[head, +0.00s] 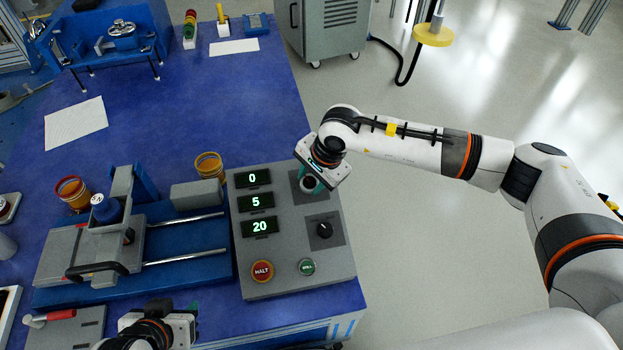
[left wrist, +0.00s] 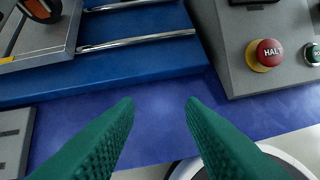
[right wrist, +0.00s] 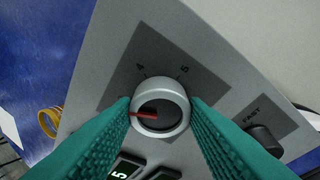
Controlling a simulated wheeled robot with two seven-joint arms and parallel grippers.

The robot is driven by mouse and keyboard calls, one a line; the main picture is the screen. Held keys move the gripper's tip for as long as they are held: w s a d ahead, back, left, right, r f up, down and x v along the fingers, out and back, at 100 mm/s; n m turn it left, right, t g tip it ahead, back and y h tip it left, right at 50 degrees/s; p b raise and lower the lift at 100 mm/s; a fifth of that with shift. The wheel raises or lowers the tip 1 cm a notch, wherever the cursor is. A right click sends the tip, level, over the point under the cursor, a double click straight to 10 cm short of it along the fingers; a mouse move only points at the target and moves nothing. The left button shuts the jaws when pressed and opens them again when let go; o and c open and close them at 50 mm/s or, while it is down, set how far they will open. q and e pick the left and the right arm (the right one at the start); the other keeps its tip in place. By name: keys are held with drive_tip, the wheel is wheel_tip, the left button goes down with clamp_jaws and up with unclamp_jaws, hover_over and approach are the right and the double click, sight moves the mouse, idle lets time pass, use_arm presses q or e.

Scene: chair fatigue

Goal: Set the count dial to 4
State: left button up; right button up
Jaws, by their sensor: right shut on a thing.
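The count dial (right wrist: 160,108) is a round silver knob on a dark square plate of the grey control box (head: 290,265). In the right wrist view its red pointer aims left, away from the marks 4 and 5 at the top. My right gripper (right wrist: 160,110) has its teal fingers closed on both sides of the dial. In the head view the dial (head: 309,184) is partly covered by this gripper. Displays on the box read 0 (head: 252,178), 5 (head: 256,203) and 20 (head: 260,226). My left gripper (left wrist: 160,105) is open and empty near the table's front edge.
A black knob (head: 324,229), marked FAST in the right wrist view, sits below the dial. A red HALT button (head: 262,271) and a green button (head: 307,267) are at the box's front. A blue fixture with rails (head: 185,256) stands left of the box.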

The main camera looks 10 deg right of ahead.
drive_tip(key=m, duration=0.1)
drive_tip(key=m+b, duration=0.1)
drive_tip(key=shift+s+f+m+t, duration=0.1)
drive_tip(key=shift+f+m+t, duration=0.1)
drive_tip(key=shift+m+t, duration=0.15)
use_arm(q)
drive_tip(key=w+d+r+t+h+b, duration=0.2)
drive_tip(key=w+d+r+t, duration=0.2)
drive_tip(key=w+r+t, duration=0.4)
use_arm(e)
drive_tip(key=m, duration=0.2)
drive_tip(key=shift+m+t+y, duration=0.3)
drive_tip(key=shift+m+t, duration=0.05)
drive_tip(key=shift+s+m+t+b, duration=0.1)
drive_tip(key=shift+m+t+b, duration=0.2)
drive_tip(key=shift+m+b, duration=0.75)
drive_tip(key=shift+m+t+b, duration=0.3)
drive_tip(key=shift+m+b, duration=0.15)
drive_tip(key=shift+m, duration=0.7)
use_arm(q)
wheel_tip(320, 180, up, 13)
drive_tip(key=s+d+t+h, duration=0.1)
drive_tip(key=t+h, duration=0.2)
drive_tip(key=t, duration=0.6)
drive_tip(key=shift+s+m, duration=0.35)
drive_tip(key=shift+m, duration=0.05)
use_arm(e)
drive_tip(key=shift+r+m, duration=0.15)
drive_tip(key=shift+m, duration=0.15)
